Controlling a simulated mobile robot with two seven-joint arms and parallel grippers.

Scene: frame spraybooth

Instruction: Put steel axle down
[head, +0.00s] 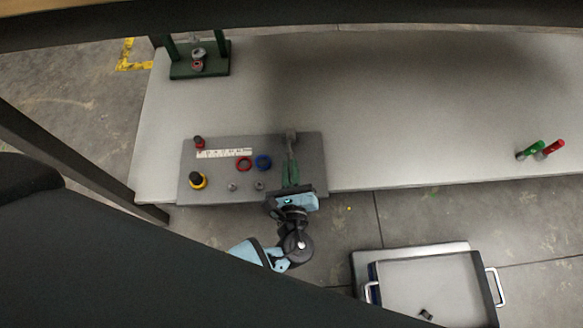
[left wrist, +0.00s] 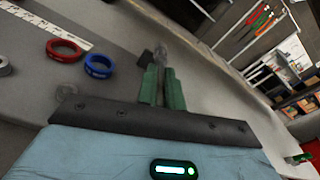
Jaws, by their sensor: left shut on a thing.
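My left gripper (head: 290,174) reaches over the right part of the grey board on the table. Its green fingers are shut on a grey steel axle (head: 291,148), which sticks out beyond the fingertips toward the far side. In the left wrist view the fingers (left wrist: 162,88) are close together, with the grey axle (left wrist: 160,57) past their tips. A small dark block (left wrist: 145,59) shows beside it. I cannot tell whether the axle touches the board or block. My right gripper is not in view.
A green stand (head: 200,69) is at back left. A tray (head: 432,285) is lower right. The table's middle is clear.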

